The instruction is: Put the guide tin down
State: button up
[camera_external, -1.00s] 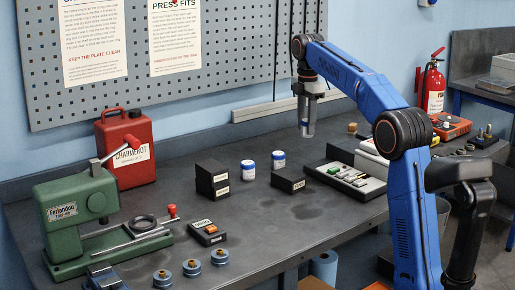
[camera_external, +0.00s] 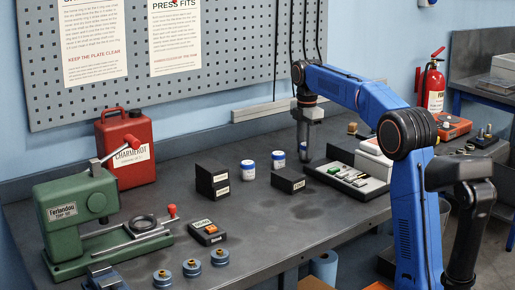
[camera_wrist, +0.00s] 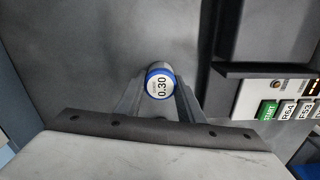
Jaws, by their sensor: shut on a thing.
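A small round tin (camera_wrist: 159,84) with a blue rim and a white top marked 0.30 sits between my fingers in the wrist view. My gripper (camera_wrist: 158,92) is shut on it. In the external view my gripper (camera_external: 303,155) points straight down, low over the back of the bench, just left of the control tray. The held tin is hard to make out there, and I cannot tell whether it touches the bench. Two white tins with blue bands, one left (camera_external: 248,170) and one nearer my gripper (camera_external: 278,160), stand upright on the bench.
A tray with coloured keys (camera_external: 352,179) lies right of my gripper; it also shows in the wrist view (camera_wrist: 232,71). Black blocks (camera_external: 289,181) (camera_external: 213,181) stand in front and left. A green press (camera_external: 80,220) and red can (camera_external: 127,150) are farther left. Bare bench (camera_external: 285,215) lies in front.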

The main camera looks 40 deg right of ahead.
aim_at(305, 144)
jog(key=shift+f, duration=0.1)
jog(key=o, duration=1.1)
notch_tip(305, 144, up, 12)
jog(key=shift+r, duration=0.1)
jog(key=shift+s, duration=0.1)
